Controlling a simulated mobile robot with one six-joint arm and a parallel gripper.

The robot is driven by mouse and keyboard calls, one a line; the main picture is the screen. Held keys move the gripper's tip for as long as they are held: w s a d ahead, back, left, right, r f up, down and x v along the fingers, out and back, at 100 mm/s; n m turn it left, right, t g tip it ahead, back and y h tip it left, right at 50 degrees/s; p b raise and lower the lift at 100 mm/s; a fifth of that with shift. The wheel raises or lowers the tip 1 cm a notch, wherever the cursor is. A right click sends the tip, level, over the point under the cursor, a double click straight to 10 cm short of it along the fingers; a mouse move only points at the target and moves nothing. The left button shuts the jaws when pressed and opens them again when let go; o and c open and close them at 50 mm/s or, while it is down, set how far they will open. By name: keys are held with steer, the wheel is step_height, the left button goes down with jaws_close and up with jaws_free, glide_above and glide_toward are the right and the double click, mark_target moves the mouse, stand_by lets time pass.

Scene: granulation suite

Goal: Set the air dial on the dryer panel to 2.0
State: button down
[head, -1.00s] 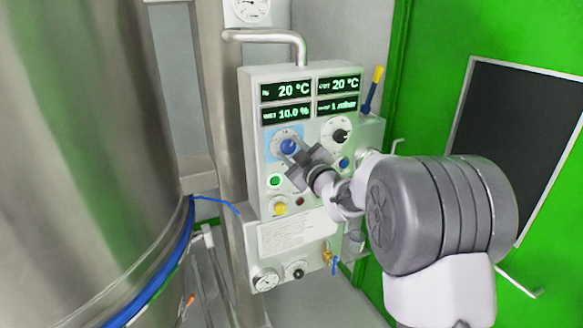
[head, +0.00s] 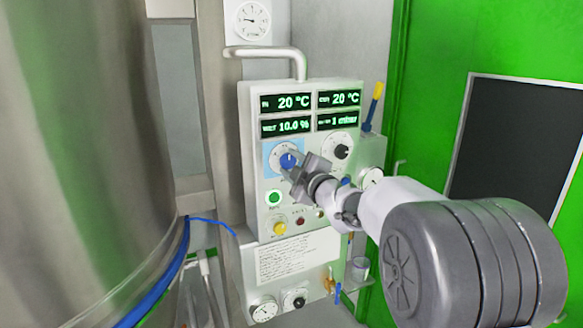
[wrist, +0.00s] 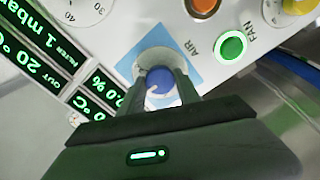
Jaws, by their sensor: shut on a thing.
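The dryer panel (head: 305,215) is a pale upright box in the middle of the head view. Its air dial is a blue knob (head: 288,160) on a light blue square at the upper left of the panel; the wrist view shows the knob (wrist: 160,82) beside the label AIR. My gripper (head: 290,172) is shut on the blue knob, with one finger on each side of it in the wrist view (wrist: 165,92). A pale pointer mark shows on the knob's face. Most of the dial's scale is hidden or too small to read.
A black dial (head: 341,151) sits right of the air dial. Displays (head: 286,103) read 20 °C, 10.0 % and 1 mbar. A large steel vessel (head: 80,150) stands left.

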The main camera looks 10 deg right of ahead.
steer(key=c, duration=0.9)
jaws_free()
steer(key=shift+o, duration=0.2)
steer(key=shift+s, duration=0.1)
steer(key=p+v, duration=0.1)
steer(key=v, duration=1.6)
steer(key=shift+s, duration=0.1)
